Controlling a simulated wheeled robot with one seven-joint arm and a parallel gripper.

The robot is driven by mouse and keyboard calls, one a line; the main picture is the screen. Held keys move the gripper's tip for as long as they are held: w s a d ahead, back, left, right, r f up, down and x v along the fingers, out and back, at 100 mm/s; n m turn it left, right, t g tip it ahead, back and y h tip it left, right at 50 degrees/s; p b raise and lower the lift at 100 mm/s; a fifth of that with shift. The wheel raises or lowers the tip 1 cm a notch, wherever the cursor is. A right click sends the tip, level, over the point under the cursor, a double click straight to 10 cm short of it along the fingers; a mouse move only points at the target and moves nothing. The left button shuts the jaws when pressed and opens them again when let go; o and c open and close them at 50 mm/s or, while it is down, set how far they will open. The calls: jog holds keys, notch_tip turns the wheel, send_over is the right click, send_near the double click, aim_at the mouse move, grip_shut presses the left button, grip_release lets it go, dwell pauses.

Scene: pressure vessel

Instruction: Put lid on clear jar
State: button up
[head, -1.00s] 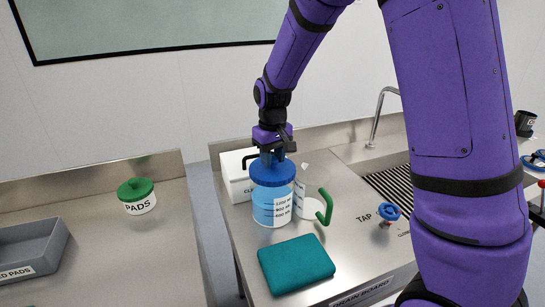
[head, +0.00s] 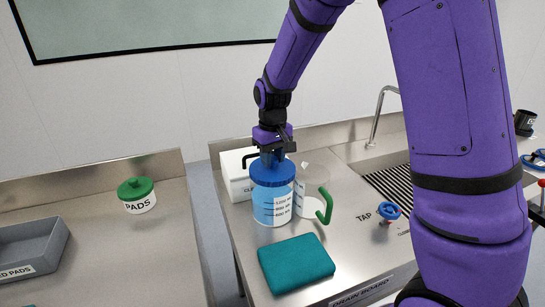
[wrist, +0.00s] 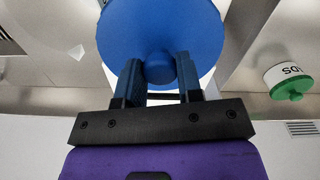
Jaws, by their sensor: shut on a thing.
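The blue lid (head: 272,170) is a round disc with a knob. I see no gap between lid and jar, but cannot tell whether the lid is fully seated. My gripper (head: 273,155) is above the jar and points down. The wrist view shows my gripper (wrist: 160,75) with its two fingers shut on the knob of the lid (wrist: 160,30). The lid hides the jar's mouth.
A clear jug with a green handle (head: 325,206) stands close right of the jar. A white box (head: 237,177) is behind left. A teal cloth (head: 296,263) lies in front. The sink and tap (head: 378,115) are to the right. A pads tub (head: 137,194) stands on the left counter.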

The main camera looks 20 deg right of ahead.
jog(key=o, duration=1.5)
jog(key=shift+c, duration=0.2)
jog(key=shift+r, duration=3.5)
grip_shut()
jog(key=shift+f, duration=3.6)
jog(key=shift+r, duration=0.15)
